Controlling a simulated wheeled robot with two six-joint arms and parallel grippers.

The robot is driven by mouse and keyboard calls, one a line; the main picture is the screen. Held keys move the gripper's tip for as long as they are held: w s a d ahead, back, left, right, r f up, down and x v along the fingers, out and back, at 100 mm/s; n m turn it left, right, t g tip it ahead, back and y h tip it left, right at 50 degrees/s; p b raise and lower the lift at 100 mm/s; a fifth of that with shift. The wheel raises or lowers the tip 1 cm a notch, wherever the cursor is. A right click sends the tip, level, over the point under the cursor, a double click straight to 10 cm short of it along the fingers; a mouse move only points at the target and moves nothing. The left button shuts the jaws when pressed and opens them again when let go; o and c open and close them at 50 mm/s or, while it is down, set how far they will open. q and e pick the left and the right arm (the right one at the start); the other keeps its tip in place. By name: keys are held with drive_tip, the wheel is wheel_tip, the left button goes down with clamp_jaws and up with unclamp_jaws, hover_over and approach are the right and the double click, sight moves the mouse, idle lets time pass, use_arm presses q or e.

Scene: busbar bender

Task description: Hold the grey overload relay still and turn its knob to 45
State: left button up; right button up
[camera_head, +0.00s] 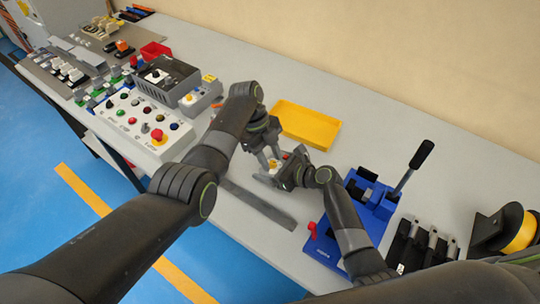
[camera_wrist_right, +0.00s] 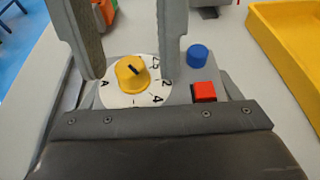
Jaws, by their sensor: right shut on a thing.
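The grey overload relay (camera_head: 273,168) is on the bench in the head view, partly hidden by both grippers. The right wrist view shows its yellow knob (camera_wrist_right: 131,74) on a white dial (camera_wrist_right: 148,98), with a blue button (camera_wrist_right: 198,55) and a red button (camera_wrist_right: 204,91) beside it. A short black line marks the knob; I cannot read its setting. My left gripper (camera_head: 269,158) reaches down from above. Its two grey fingers (camera_wrist_right: 130,72) stand apart on either side of the knob, with gaps. My right gripper (camera_head: 283,173) is shut on the relay's body from the right.
A yellow tray (camera_head: 307,124) lies just behind the grippers. A blue bender (camera_head: 364,205) with a black lever stands to the right. A grey bar (camera_head: 258,204) lies in front. A control box (camera_head: 137,122) with buttons stands at left. Bare bench lies right of the tray.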

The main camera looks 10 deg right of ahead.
use_arm(q)
clamp_jaws()
drive_tip(key=shift+s+a+n+t+h, duration=0.1)
drive_tip(key=shift+n+t+h, duration=0.25)
drive_tip(key=shift+n, duration=0.85)
drive_tip(key=shift+s+a+n+t+h, duration=0.1)
drive_tip(key=shift+n+t+h, duration=0.2)
drive_tip(key=shift+n, duration=0.9)
drive_tip(key=shift+o, duration=0.9)
unclamp_jaws()
drive_tip(key=shift+w+r, duration=0.1)
drive_tip(key=v, duration=1.2)
drive_tip(key=shift+d, duration=0.1)
